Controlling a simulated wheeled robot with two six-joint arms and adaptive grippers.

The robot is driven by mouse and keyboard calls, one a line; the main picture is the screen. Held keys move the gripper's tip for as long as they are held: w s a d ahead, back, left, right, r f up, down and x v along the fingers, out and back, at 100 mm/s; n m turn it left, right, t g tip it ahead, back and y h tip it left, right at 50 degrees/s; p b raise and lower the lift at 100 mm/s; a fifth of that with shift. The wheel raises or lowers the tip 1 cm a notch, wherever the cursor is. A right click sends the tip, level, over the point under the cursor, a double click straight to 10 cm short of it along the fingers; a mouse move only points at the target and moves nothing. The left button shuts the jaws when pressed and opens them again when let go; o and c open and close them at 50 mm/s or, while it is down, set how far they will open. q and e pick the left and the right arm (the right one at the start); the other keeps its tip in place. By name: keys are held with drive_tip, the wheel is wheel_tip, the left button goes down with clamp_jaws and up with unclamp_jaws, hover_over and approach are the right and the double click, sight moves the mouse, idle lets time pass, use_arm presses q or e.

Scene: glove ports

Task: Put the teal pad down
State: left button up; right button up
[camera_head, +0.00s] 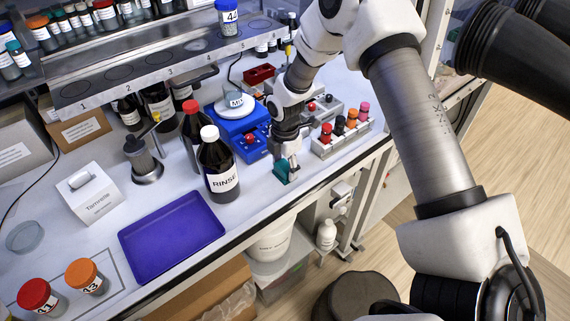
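The teal pad (282,173) is a small block near the front edge of the white bench, right of the RINSE bottle. My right gripper (291,172) points down at the pad, and its fingertips are at the pad's right side. The fingers look closed around the pad's upper part, but the grip is small in view. I cannot tell whether the pad's underside touches the bench. My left gripper is not in view.
The RINSE bottle (219,168) stands close to the pad's left. A purple tray (172,238) lies at the front. A blue stirrer (240,128) is behind, and a rack of colored-cap vials (341,136) is to the right. Bare bench lies between tray and Tamrelle box (91,192).

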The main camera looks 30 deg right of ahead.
sight(285, 165)
drive_tip(key=shift+o, duration=0.7)
drive_tip(key=shift+w, duration=0.1)
drive_tip(key=shift+r, duration=0.25)
wheel_tip(285, 165, up, 12)
drive_tip(key=b, duration=0.3)
drive_tip(key=shift+f, duration=0.1)
